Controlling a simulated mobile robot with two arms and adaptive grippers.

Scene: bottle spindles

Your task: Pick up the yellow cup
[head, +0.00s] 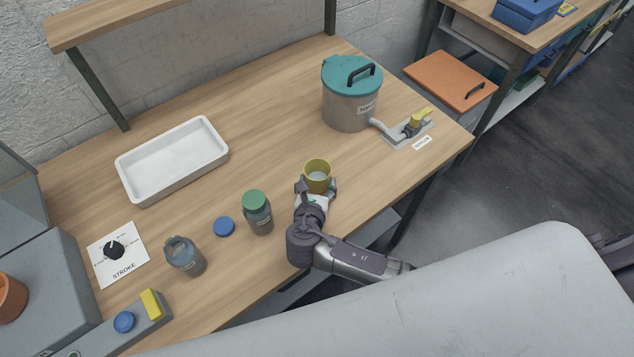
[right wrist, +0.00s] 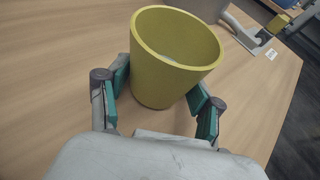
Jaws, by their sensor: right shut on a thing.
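The yellow cup (head: 317,176) is upright near the front edge of the wooden table, with its open top facing up. My right gripper (head: 316,187) is at the cup's near side, with its fingers on either side of the cup wall. In the right wrist view the cup (right wrist: 170,72) stands between the green-padded fingers (right wrist: 162,90), which are closed on it. I cannot tell whether the cup's base touches the table. My left gripper is not in view.
A green-capped bottle (head: 258,214) stands left of my right gripper, with a blue cap (head: 224,226) and an uncapped bottle (head: 186,257) farther left. A white tray (head: 173,160) and a teal-lidded pot (head: 350,100) stand farther back. The table between them is clear.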

